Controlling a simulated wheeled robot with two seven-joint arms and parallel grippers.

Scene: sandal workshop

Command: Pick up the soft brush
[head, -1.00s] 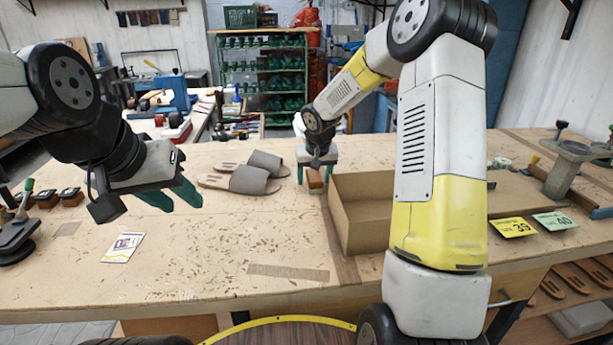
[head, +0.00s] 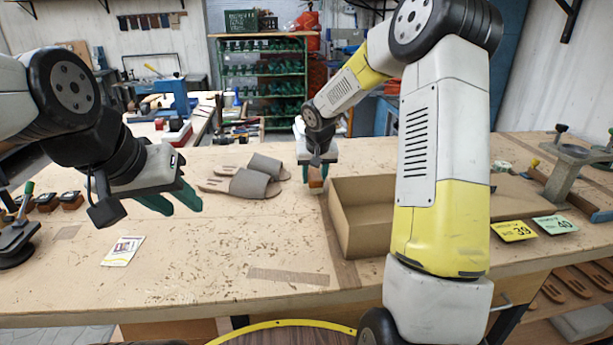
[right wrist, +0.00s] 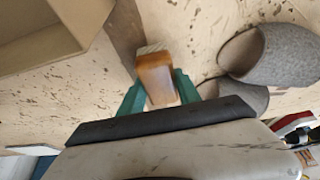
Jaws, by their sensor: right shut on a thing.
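The soft brush has a brown wooden block; it shows in the right wrist view (right wrist: 156,76) with a pale strip at its far edge, and small in the head view (head: 315,181). My right gripper (head: 315,178) is shut on it, with a green finger pressed on either side in the right wrist view (right wrist: 158,92). I cannot tell whether the brush touches the bench or hangs just above it. My left gripper (head: 174,202) is open and empty above the left part of the bench, well apart from the brush.
A pair of grey sandals (head: 250,184) lies left of the brush. An open cardboard box (head: 350,222) stands close on its right. A white card (head: 123,251) lies at front left. Number cards (head: 513,230) and a metal stand (head: 566,172) are at right. The bench's front middle is clear.

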